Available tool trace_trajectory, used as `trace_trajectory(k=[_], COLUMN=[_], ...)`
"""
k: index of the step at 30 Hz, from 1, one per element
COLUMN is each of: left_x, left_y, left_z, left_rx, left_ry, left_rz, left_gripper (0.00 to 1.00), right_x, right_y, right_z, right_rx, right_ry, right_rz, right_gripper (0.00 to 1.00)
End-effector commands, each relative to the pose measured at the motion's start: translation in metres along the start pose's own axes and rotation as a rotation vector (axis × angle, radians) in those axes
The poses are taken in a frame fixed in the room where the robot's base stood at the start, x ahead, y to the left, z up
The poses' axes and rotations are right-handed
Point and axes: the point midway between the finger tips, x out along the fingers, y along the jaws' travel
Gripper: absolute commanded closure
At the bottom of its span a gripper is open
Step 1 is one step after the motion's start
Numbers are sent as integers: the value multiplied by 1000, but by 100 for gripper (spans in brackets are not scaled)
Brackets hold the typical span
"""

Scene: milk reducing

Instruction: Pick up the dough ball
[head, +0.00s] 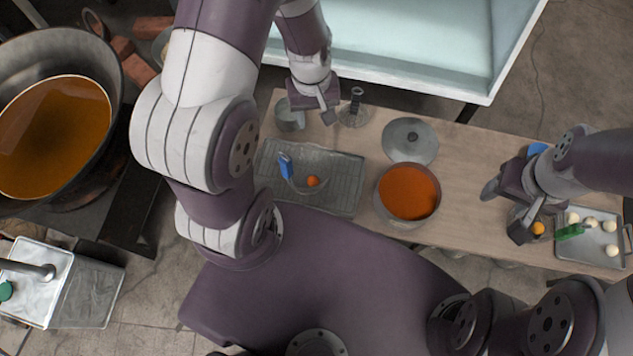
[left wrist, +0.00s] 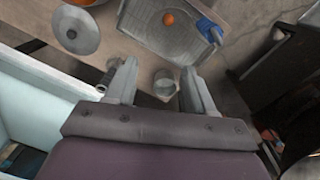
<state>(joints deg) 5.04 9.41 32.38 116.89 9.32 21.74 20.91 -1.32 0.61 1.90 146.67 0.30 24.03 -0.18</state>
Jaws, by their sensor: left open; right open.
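Several pale dough balls (head: 611,249) lie on a grey metal tray (head: 592,263) at the right end of the table in the head view. A green-handled tool (head: 570,232) lies on this tray among them. My right gripper (head: 506,213) is open just left of the tray, with its jaws apart and no dough ball seen between them. An orange ball (head: 538,228) sits beside its lower finger. My left gripper (head: 327,112) is open and empty near the table's back edge. Its spread fingers (left wrist: 158,78) also show in the left wrist view, with a clear container beyond them.
A pot of orange liquid (head: 409,193) and a metal lid (head: 410,134) stand mid-table. A wire-rack tray (head: 340,190) holds a blue-handled tool (head: 285,165) and an orange ball (head: 312,181). A large wok (head: 40,68) is at the left. Bare wood (head: 465,215) shows right of the pot.

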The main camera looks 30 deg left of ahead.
Motion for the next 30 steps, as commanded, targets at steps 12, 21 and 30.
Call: trace_trajectory(k=[12, 21, 30], left_x=[205, 266, 305], left_y=[-22, -23, -26], left_z=[-16, -10, -7], left_rx=[-420, -421, -420], left_ry=[-77, -78, -78], left_rz=[-18, -19, -19], left_gripper=[47, 47, 47], right_x=[122, 150, 176], right_y=[0, 0, 0], right_z=[14, 18, 21], right_rx=[0, 0, 0], right_ry=[0, 0, 0], right_rz=[0, 0, 0], right_gripper=[42, 42, 42])
